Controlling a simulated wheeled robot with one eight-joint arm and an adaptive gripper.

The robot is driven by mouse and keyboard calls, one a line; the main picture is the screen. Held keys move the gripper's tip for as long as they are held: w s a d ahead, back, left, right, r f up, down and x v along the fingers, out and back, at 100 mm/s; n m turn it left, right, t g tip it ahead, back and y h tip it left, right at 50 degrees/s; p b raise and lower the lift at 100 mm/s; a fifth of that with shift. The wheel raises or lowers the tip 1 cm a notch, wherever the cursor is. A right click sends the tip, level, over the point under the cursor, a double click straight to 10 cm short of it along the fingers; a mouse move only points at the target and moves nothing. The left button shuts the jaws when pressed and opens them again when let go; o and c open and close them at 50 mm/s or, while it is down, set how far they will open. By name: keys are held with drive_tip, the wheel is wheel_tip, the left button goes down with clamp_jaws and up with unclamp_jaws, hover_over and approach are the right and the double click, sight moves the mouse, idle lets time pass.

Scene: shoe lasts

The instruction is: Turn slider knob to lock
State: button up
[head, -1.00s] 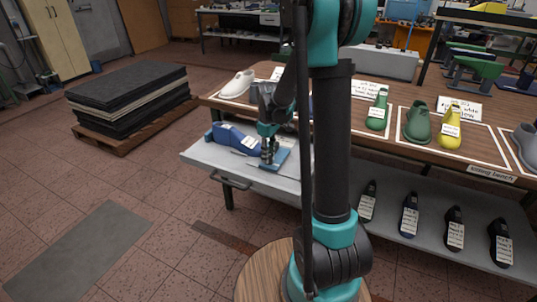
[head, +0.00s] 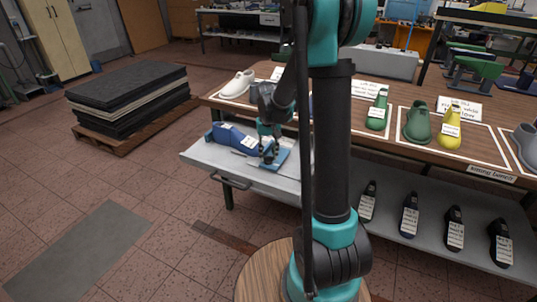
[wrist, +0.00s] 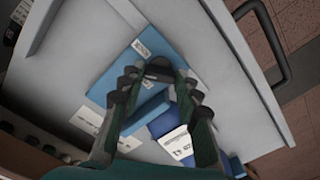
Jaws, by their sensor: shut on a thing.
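My gripper (head: 268,157) reaches down over a blue plate-like device (head: 281,166) in the pulled-out drawer. In the wrist view my gripper (wrist: 158,72) has its fingertips closed in on a small dark knob (wrist: 158,67) above the blue plate (wrist: 176,67). The fingers hide much of the knob, so I cannot tell which way it is turned. A white label lies on the plate's corner. A blue shoe last (head: 236,138) with white labels lies left of the device in the head view; part of it shows in the wrist view (wrist: 164,122).
The grey drawer (head: 222,163) has a dark handle (wrist: 270,40) at its front. The bench top (head: 395,97) holds a white last, green and yellow lasts and signs. Several dark lasts stand on the lower shelf (head: 385,220). A pallet of dark sheets (head: 125,100) stands on the left.

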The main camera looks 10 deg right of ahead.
drive_tip(key=m, duration=0.7)
idle(0.6)
drive_tip(key=o, duration=1.2)
drive_tip(key=shift+c, duration=0.2)
wheel_tip(320, 180, up, 12)
